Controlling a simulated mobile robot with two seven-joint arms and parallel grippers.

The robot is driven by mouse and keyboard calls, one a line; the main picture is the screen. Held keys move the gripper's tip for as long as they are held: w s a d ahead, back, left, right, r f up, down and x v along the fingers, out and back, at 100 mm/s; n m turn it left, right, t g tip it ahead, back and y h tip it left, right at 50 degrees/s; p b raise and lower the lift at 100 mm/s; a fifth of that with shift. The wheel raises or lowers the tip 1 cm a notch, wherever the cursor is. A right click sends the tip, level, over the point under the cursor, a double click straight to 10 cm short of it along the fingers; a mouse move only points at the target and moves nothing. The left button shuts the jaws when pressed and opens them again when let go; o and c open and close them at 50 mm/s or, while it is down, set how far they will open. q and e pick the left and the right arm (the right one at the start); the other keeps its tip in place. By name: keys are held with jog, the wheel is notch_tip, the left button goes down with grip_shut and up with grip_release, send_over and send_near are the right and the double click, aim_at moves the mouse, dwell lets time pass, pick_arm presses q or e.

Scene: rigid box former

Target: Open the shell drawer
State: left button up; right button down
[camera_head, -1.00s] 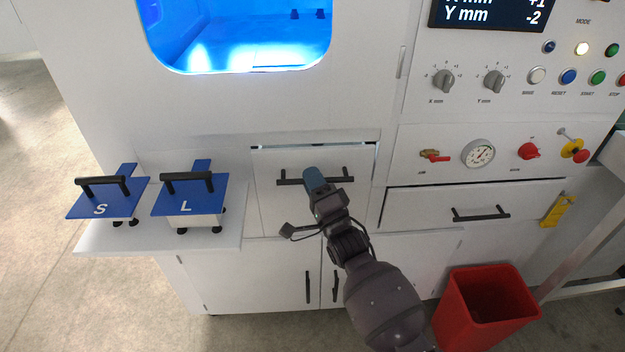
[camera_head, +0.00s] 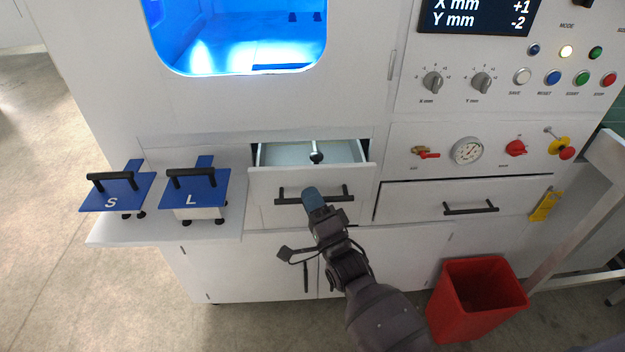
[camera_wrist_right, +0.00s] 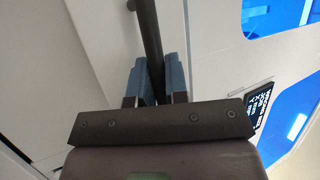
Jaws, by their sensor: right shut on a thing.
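The drawer (camera_head: 262,212) below the blue-lit window stands partly pulled out, and its pale interior shows from above. A dark knob-like object on a short stem (camera_head: 316,153) shows inside it. My right gripper (camera_head: 312,197) is at the middle of the drawer's black bar handle (camera_head: 340,194). In the right wrist view, the blue fingers of the right gripper (camera_wrist_right: 157,80) are shut on the dark handle bar (camera_wrist_right: 147,28). My left gripper is not in view.
Blue plates marked S (camera_head: 112,198) and L (camera_head: 190,196) with black handles sit on a side shelf at left. A second drawer (camera_head: 400,204) to the right is shut. A red bin (camera_head: 478,305) stands on the floor at right. A control panel (camera_head: 500,75) is above.

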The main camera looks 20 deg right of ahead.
jog(key=s+a+p, duration=0.2)
jog(key=s+a, duration=0.1)
jog(key=s, duration=0.8)
jog(key=s+a+p, duration=0.3)
jog(key=s, duration=0.8)
jog(key=shift+a, duration=0.15)
jog(key=shift+s, duration=0.1)
jog(key=c, duration=1.4)
grip_release()
